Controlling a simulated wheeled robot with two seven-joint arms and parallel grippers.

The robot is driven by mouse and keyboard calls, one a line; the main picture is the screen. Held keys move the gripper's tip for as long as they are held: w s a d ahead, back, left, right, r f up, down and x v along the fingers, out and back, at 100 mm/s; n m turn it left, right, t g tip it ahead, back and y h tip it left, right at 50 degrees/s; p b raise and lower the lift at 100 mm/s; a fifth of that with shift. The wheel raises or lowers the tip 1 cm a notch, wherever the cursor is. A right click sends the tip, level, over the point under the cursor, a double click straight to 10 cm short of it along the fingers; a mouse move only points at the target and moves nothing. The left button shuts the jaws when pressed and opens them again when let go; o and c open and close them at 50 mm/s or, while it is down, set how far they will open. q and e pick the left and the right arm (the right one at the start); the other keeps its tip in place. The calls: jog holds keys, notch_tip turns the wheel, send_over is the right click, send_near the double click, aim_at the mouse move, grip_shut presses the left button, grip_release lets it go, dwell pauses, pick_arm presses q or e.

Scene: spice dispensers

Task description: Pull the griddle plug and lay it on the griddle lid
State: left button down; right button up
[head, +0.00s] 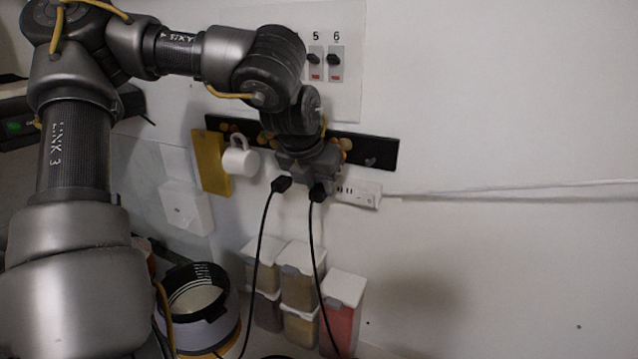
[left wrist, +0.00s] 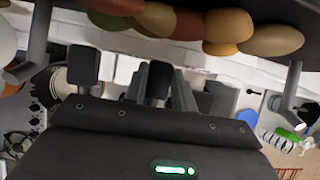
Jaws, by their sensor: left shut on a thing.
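My left gripper (head: 312,182) is at the white power strip (head: 360,194) on the wall, shut on a black plug (head: 318,194) with a black cord hanging down. That plug also shows between the fingers in the left wrist view (left wrist: 159,82). A second black plug (head: 282,184) with its own cord sits just left of the held one and is apart from the fingers; it also shows in the left wrist view (left wrist: 84,66). Whether the held plug is still seated in the strip is hidden by the gripper. I cannot make out the griddle lid. My right gripper is not in view.
A dark wall rail (head: 375,152) with rounded wooden pieces runs just above the gripper. A white mug (head: 240,158) and yellow board (head: 211,163) hang at left. Lidded spice containers (head: 343,300) and a round appliance (head: 200,305) stand below. The wall at right is clear.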

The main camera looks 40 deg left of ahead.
aim_at(314, 198)
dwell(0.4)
pick_arm(q)
jog(key=shift+s+d+b, duration=0.25)
jog(key=shift+s+b, duration=0.25)
jog(key=shift+s, duration=0.35)
jog(key=shift+s+d, duration=0.1)
jog(key=shift+s, duration=0.2)
jog(key=shift+s+d+f+b, duration=0.1)
jog(key=shift+s+b, duration=0.3)
jog(key=shift+b, duration=0.05)
jog(key=shift+s+d+b, duration=0.25)
jog(key=shift+s+b, duration=0.1)
jog(key=shift+s, duration=0.4)
jog(key=shift+s+d+b, duration=0.25)
jog(key=shift+s+b, duration=0.05)
jog(key=shift+s, duration=0.4)
jog(key=shift+s, duration=0.1)
